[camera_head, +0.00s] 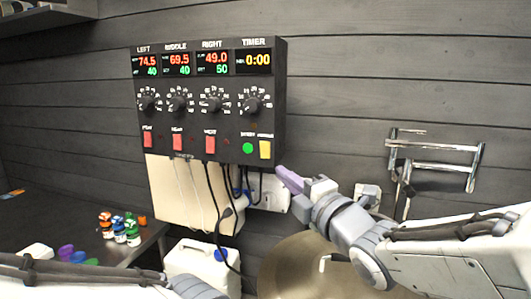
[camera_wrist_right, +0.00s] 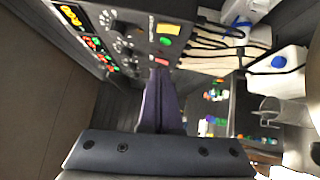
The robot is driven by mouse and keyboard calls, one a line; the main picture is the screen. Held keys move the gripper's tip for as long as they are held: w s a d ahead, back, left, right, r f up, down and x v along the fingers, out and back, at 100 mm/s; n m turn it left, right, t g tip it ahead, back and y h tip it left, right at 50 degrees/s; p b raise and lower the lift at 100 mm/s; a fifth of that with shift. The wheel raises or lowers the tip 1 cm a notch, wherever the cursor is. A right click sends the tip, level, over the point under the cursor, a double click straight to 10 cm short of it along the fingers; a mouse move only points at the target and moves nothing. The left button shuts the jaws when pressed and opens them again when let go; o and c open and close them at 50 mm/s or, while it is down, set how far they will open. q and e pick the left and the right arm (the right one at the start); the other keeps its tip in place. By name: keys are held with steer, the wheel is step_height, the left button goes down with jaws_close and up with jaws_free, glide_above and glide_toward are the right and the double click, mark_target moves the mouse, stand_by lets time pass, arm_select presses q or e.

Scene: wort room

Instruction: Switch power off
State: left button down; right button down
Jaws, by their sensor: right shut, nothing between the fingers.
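A dark control box (camera_head: 232,118) hangs on the wall with displays, dials, three red switches (camera_head: 210,144), a green round button (camera_head: 248,147) and a yellow switch (camera_head: 265,150). The small labels are too blurred to tell which is power. The displays are lit. My right gripper (camera_head: 283,174) is just below the box's lower right corner, its purple fingers shut and empty. In the right wrist view the fingers (camera_wrist_right: 160,75) point towards the box, with the red switch (camera_wrist_right: 162,61), green button (camera_wrist_right: 165,41) and yellow switch (camera_wrist_right: 168,28) ahead; contact cannot be told. My left gripper is out of view.
Black cables hang under the box past a beige panel (camera_head: 172,195). A white canister (camera_head: 195,262) stands below. A metal table (camera_head: 140,255) with several small coloured bottles is at left. A chrome rack (camera_head: 440,165) is on the wall at right, above a round metal vessel (camera_head: 285,265).

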steer(key=p, duration=0.5)
glide_toward(261, 156)
steer(key=w+a+r, duration=0.2)
steer(key=a+r, duration=0.1)
steer(key=a, duration=0.1)
steer(key=w, duration=0.1)
steer(key=w+p, duration=0.1)
steer(key=w+d+p, duration=0.1)
steer(key=shift+r, duration=0.25)
steer(key=shift+a, duration=0.1)
